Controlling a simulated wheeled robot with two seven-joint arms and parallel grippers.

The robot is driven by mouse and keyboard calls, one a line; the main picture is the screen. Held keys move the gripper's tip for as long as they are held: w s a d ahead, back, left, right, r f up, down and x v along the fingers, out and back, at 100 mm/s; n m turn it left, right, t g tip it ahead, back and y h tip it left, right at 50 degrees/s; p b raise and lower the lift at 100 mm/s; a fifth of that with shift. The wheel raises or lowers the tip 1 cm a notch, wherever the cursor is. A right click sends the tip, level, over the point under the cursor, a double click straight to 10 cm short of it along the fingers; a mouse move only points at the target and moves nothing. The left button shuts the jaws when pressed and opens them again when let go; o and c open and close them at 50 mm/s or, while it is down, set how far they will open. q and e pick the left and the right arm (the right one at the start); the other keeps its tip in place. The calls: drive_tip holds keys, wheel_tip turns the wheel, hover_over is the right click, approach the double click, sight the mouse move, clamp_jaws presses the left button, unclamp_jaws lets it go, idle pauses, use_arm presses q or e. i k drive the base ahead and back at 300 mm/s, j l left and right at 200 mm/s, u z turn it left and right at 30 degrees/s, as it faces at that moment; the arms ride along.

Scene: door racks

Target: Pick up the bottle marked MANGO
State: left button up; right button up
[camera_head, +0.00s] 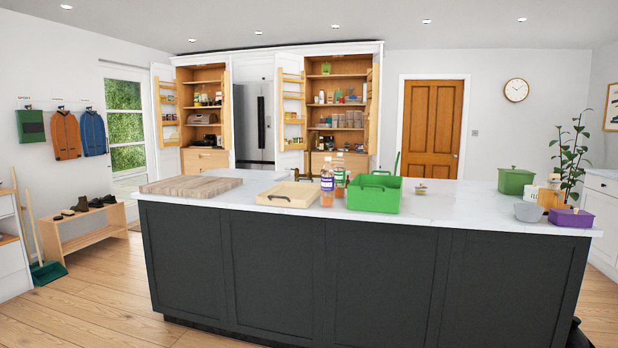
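Two bottles stand upright side by side on the white island top. The nearer bottle (327,182) holds orange-pink liquid and has a white and purple label. The other bottle (340,178) is just right of it and a little behind, with a green and white label. The lettering is too small to read, so I cannot tell which one, if either, is marked MANGO. Neither of my grippers shows in the head view.
A green caddy (375,198) stands close to the bottles' right and a wooden tray (287,195) to their left. Open pantry cupboards (338,88) stand behind. Wooden floor (110,290) is free at left.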

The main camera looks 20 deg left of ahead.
sight(327, 187)
drive_tip(key=i+j, duration=0.35)
drive_tip(key=j, duration=0.15)
drive_tip(key=i+j, duration=0.3)
drive_tip(key=j, duration=0.2)
drive_tip(key=i+j, duration=0.35)
drive_tip(key=j, duration=0.15)
